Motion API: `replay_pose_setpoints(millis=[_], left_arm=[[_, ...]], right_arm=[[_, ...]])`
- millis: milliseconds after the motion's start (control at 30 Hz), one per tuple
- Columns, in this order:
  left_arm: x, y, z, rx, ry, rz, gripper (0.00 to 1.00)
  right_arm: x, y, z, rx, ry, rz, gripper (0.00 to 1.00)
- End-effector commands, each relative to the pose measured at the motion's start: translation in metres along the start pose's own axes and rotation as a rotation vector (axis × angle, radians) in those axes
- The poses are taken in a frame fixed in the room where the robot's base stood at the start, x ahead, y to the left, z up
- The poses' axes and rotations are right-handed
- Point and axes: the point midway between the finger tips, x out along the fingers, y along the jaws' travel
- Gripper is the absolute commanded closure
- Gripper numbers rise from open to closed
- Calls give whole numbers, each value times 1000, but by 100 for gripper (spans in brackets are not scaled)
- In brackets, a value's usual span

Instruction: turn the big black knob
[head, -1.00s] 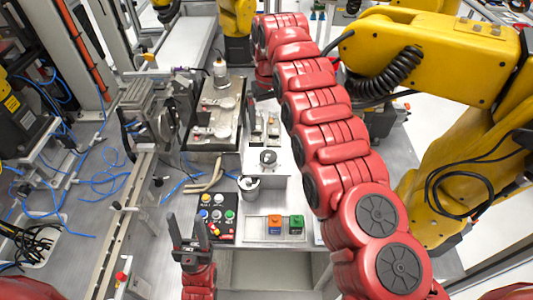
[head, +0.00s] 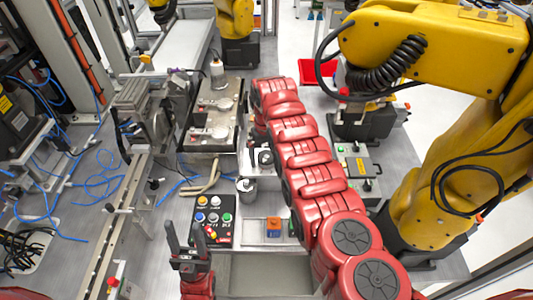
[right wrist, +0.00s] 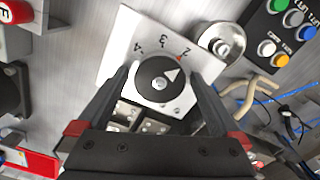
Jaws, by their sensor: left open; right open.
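The big black knob (right wrist: 150,73) sits on a white plate (right wrist: 112,62) marked 4, 3 and 2. Its white pointer aims at the upper right, towards the 2. In the head view the knob (head: 266,157) shows just left of my red right arm. My right gripper (right wrist: 160,76) is open and empty in the right wrist view, its fingers spread to either side of the knob; I cannot tell whether they touch it. In the head view my right gripper is mostly hidden by its arm. My left gripper (head: 183,236) is open and empty at the lower left.
A silver cylinder (head: 247,190) stands close to the knob plate. A black button box (head: 213,217) and an orange block (head: 273,226) lie nearer. A red tray (right wrist: 30,163) shows lower left in the right wrist view.

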Motion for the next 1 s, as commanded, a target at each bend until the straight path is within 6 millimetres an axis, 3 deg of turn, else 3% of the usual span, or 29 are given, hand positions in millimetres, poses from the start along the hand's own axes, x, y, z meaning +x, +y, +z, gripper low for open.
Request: replay_pose_setpoints(millis=[200,233,667,1000], left_arm=[[0,0,0,0,0,0,50],[0,0,0,0,0,0,50],[0,0,0,0,0,0,50],[-8,0,1,0,0,0,50]], right_arm=[[1,0,0,1,2,0,0],[1,0,0,1,2,0,4],[0,0,-1,1,2,0,81],[1,1,-2,-52,7,1,82]])
